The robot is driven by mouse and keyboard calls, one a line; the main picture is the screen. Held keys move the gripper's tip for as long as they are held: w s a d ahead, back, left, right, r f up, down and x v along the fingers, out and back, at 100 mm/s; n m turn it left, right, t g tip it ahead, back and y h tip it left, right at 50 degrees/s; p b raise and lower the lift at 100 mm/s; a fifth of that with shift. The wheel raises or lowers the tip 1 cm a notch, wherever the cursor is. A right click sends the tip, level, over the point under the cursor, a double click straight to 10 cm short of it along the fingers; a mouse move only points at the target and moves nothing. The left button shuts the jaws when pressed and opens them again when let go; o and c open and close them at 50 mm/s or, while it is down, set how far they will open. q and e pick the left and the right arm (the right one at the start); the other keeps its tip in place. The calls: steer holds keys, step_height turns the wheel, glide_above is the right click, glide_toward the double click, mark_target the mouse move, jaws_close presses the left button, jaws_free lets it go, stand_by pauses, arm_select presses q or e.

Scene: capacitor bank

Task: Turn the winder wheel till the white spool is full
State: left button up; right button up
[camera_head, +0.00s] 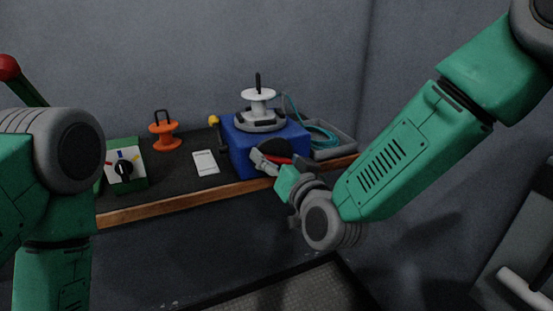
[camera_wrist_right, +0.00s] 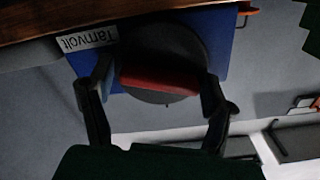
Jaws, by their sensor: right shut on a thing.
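The white spool (camera_head: 258,104) stands upright on top of the blue winder box (camera_head: 240,152), with a black post rising from it. Its core looks white, and I can make out no cable wound on it. The dark winder wheel (camera_head: 270,148) is on the box's front, partly hidden by my right gripper. My right gripper (camera_head: 273,164) is shut on the wheel's red handle (camera_head: 279,160). In the right wrist view, the red handle (camera_wrist_right: 160,80) lies across the dark wheel (camera_wrist_right: 165,45) between my fingers. My left gripper is out of view.
A grey tray (camera_head: 338,154) with teal cable (camera_head: 320,136) stands right of the box; a strand rises toward the spool. The wooden bench edge (camera_head: 170,208) runs in front.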

steer(key=m, duration=0.6)
steer(key=shift+w+d+f+m, duration=0.1)
steer(key=shift+d+m, duration=0.05)
steer(key=shift+m, duration=0.15)
steer(key=m+b, duration=0.1)
steer(key=m, duration=0.2)
steer(key=shift+f+m, duration=0.1)
steer(key=shift+m, duration=0.2)
steer(key=shift+f+m+b, duration=0.1)
steer(key=shift+m+b, duration=0.45)
steer(key=shift+m, duration=1.25)
steer(key=o, duration=0.9)
steer(key=shift+c, duration=0.2)
steer(key=shift+w+d, duration=0.1)
